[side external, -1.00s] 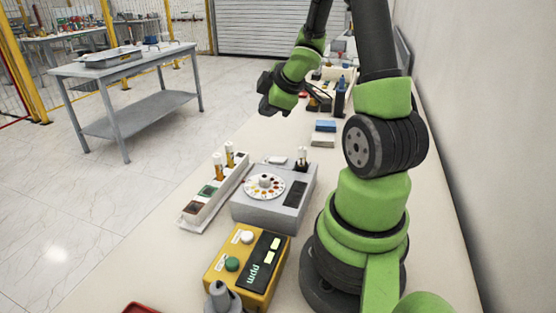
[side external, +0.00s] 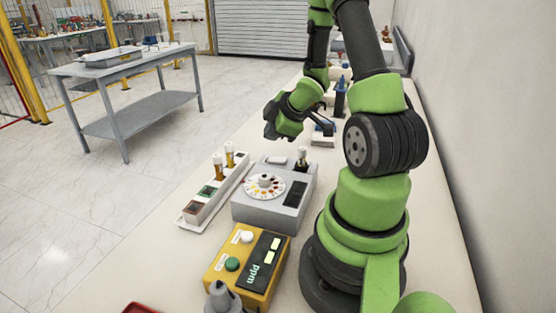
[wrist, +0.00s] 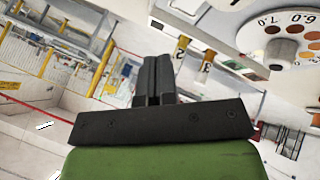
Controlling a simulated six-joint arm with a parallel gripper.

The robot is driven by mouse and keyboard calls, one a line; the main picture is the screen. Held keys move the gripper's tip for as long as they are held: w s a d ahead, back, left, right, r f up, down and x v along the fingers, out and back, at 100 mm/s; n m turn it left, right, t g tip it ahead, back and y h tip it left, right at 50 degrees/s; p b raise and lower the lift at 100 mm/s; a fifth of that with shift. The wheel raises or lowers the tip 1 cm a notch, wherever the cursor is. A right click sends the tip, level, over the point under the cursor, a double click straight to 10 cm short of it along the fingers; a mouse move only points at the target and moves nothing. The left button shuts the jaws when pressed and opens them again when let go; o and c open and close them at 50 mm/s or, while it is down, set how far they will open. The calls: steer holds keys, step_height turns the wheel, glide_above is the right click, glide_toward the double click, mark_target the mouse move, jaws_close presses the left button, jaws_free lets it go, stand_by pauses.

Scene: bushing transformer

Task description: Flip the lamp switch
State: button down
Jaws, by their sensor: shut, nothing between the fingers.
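A grey box-shaped instrument (side external: 262,212) stands on the bench with a round colour dial (side external: 264,187) on top. A small white raised part (side external: 277,160) sits at its far edge; I cannot tell whether this is the lamp switch, and no lamp label is readable. My gripper (side external: 269,132) is above and beyond the instrument's far edge, apart from it. In the wrist view my gripper (wrist: 158,75) is shut and empty, and the dial (wrist: 285,48) shows at the upper right.
A white rack (side external: 213,198) with vials stands left of the instrument. A yellow ppm meter (side external: 243,264) is in front of it.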

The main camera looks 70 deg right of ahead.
mark_target(272, 157)
steer(key=shift+s+f, duration=0.15)
steer(key=shift+f, duration=0.8)
steer(key=shift+s+f, duration=0.1)
steer(key=shift+f, duration=0.85)
steer(key=shift+f, duration=0.1)
stand_by(0.5)
steer(key=shift+s+f, duration=0.1)
steer(key=shift+f, duration=0.2)
steer(key=shift+s+d+f, duration=0.1)
steer(key=shift+f, duration=0.4)
stand_by(1.0)
steer(key=shift+r, duration=0.6)
steer(key=shift+w+r, duration=0.2)
steer(key=shift+r, duration=1.05)
steer(key=shift+w+r, duration=0.15)
steer(key=shift+r, duration=1.05)
